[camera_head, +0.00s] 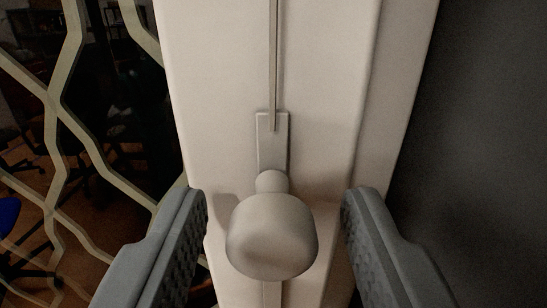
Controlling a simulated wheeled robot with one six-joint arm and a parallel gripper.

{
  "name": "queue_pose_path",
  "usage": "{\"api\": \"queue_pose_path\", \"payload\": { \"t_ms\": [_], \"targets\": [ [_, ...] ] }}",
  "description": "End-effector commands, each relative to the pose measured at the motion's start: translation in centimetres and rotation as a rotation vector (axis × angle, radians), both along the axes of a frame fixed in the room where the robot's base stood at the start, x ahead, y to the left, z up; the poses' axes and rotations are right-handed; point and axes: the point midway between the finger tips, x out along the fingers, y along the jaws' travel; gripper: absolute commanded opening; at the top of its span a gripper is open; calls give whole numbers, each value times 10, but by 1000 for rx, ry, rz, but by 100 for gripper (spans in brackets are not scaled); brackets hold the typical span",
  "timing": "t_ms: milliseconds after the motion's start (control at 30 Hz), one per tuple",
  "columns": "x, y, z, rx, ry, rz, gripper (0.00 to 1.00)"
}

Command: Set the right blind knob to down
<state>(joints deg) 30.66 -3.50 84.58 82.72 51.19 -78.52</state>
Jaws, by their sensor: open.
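A pale beige knob (271,236) with a rounded head sticks out from a light frame post (220,90) in the middle of the head camera view. It is joined to a narrow slider plate (272,140) that sits on a thin vertical track (273,60). The track runs up out of view above and shows again below the knob. My gripper (276,215) is open, with one grey ridged finger on each side of the knob. A gap shows between each finger and the knob. Whether this is the right blind knob cannot be told from this view alone.
Left of the post is a dark glass pane with a pale zigzag pattern (57,100). Chairs and a blue seat (9,215) show dimly behind it. To the right is a plain dark grey surface (475,130). The post's face above the knob is clear.

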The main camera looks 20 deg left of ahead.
Motion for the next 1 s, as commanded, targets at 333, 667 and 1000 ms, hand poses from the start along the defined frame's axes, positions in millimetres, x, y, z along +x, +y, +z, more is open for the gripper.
{"api": "queue_pose_path", "payload": {
  "t_ms": [333,667,1000],
  "targets": [
    [11,4,0,0,-1,0,45],
    [11,4,0,0,0,0,6],
    [11,4,-8,2,1,0,0]
  ]
}}
